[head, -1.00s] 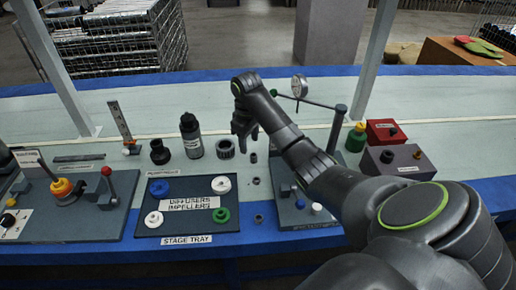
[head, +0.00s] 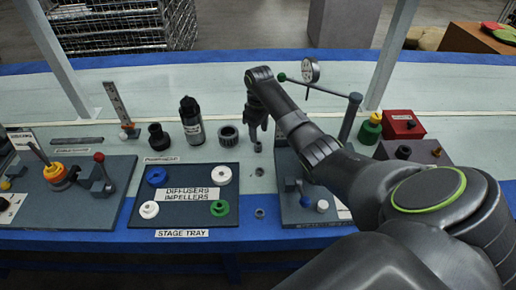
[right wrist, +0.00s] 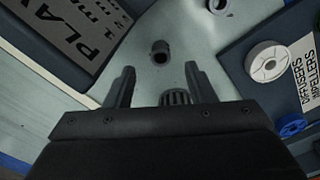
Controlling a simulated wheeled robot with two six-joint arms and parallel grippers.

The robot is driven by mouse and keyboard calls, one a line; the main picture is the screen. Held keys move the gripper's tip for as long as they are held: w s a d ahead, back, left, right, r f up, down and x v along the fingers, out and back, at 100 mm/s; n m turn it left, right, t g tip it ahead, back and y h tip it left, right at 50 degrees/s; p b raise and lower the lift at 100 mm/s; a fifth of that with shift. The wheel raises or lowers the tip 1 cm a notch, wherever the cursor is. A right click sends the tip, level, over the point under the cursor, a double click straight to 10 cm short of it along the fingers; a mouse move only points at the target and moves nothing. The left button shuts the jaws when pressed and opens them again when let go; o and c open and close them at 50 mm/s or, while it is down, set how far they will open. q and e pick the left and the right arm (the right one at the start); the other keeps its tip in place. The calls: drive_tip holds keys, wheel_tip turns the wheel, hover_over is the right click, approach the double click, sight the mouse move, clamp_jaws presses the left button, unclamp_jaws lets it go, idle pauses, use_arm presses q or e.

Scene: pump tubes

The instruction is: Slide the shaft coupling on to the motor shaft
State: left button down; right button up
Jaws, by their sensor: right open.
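Small dark grey sleeves stand on the bench between the stage tray and the right-hand plate. One sleeve (head: 258,147) is just below the fingertips of my right gripper (head: 257,132), which points down. Another sleeve (head: 260,171) stands nearer, and a small ring (head: 260,213) lies nearer still. Which is the shaft coupling I cannot tell. In the right wrist view, my open right gripper (right wrist: 159,70) is empty, with a hollow dark sleeve (right wrist: 160,52) just beyond and between its fingertips. I cannot surely pick out the motor shaft. My left gripper is out of view.
The stage tray (head: 205,221) with coloured discs lies left of the sleeves. A grey plate (head: 290,205) with a gauge stand (head: 351,116) is to the right, partly behind my arm.

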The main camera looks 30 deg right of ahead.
sight(258, 142)
wheel_tip(258, 142, down, 6)
drive_tip(key=shift+w+r+b, duration=0.1)
drive_tip(key=shift+b, duration=0.4)
clamp_jaws()
